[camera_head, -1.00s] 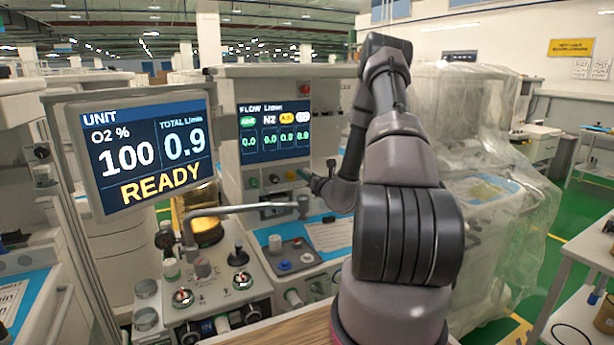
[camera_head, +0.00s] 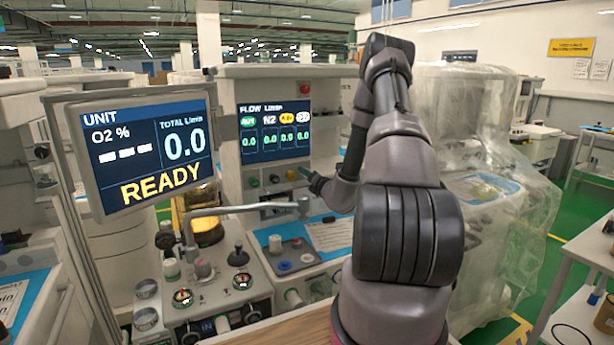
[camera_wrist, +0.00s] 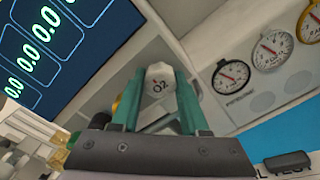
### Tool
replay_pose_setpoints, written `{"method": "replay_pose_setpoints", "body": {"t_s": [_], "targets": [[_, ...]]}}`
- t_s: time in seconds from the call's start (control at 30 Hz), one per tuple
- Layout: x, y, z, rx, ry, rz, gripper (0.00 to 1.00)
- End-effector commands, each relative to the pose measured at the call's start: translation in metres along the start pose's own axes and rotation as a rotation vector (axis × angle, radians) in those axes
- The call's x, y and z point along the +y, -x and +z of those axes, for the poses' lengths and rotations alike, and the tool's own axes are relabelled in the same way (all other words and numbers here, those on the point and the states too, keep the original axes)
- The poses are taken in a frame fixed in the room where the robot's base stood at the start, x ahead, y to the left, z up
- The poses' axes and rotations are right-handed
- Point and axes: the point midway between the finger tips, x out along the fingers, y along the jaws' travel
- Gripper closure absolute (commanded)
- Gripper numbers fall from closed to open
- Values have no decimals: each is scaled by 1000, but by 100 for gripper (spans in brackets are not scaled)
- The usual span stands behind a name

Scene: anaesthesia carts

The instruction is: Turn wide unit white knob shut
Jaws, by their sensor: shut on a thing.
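The white knob (camera_wrist: 160,82), marked O2, is on the panel of the wide unit (camera_head: 232,160) below its flow screen (camera_head: 273,131). In the wrist view my gripper (camera_wrist: 160,90) has its green fingers closed on either side of the white knob, touching it. In the head view my gripper (camera_head: 303,173) is at the unit's knob row, and the white knob is hidden there. The flow screen reads 0.0 in its columns. The left monitor (camera_head: 146,150) reads TOTAL 0.0, dashes under O2 % and READY.
Yellow (camera_wrist: 116,105) and green knobs sit left of my gripper. Round gauges (camera_wrist: 231,76) are on the panel to the right. A metal arm (camera_head: 245,208) crosses in front of the unit. A plastic-draped machine (camera_head: 500,150) stands to the right.

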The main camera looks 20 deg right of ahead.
Motion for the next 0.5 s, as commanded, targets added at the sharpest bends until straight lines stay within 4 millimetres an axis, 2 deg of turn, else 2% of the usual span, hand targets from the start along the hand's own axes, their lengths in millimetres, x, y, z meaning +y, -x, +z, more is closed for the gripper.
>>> {"method": "replay_pose_setpoints", "body": {"t_s": [0.27,0.3,0.37,0.5], "targets": [[0,0,0,0,-2,-1,100],[0,0,0,0,-2,-1,48],[0,0,0,0,-2,-1,26],[0,0,0,0,-1,-1,26]]}}
